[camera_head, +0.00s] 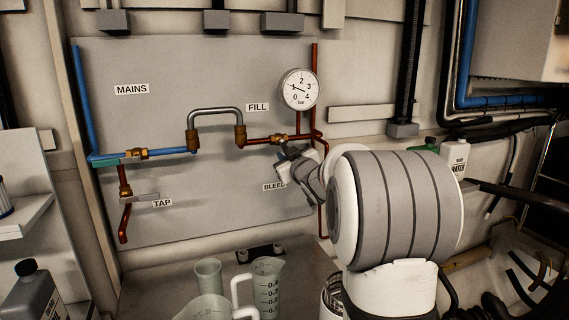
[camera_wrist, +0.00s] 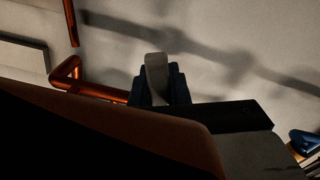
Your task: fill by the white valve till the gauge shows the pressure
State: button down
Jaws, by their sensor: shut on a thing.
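The round white pressure gauge (camera_head: 300,89) sits on a copper pipe at the panel's upper right. Its scale runs from 0 to 4 bar. The thin needle lies near the 1, too small to read exactly. The FILL label (camera_head: 257,107) is left of the gauge, above a brass valve body (camera_head: 279,139) on the copper pipe. My gripper (camera_head: 290,158) is at this valve, just below and right of it. In the wrist view my dark fingers (camera_wrist: 158,92) are shut on a pale, flat valve lever (camera_wrist: 156,68). The lever is mostly hidden in the head view.
The BLEED label (camera_head: 272,187) is partly covered by my gripper. The blue MAINS pipe (camera_head: 84,105) and TAP lever (camera_head: 140,196) are at the left. A curved grey hose (camera_head: 214,111) bridges the pipes. Clear measuring jugs (camera_head: 268,285) stand below, left of my arm.

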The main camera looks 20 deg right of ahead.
jog(key=c, duration=1.4)
grip_release()
jog(key=shift+s, duration=0.15)
jog(key=s, duration=0.7)
jog(key=shift+s+b, duration=0.25)
jog(key=shift+b, duration=0.05)
dwell(5.1)
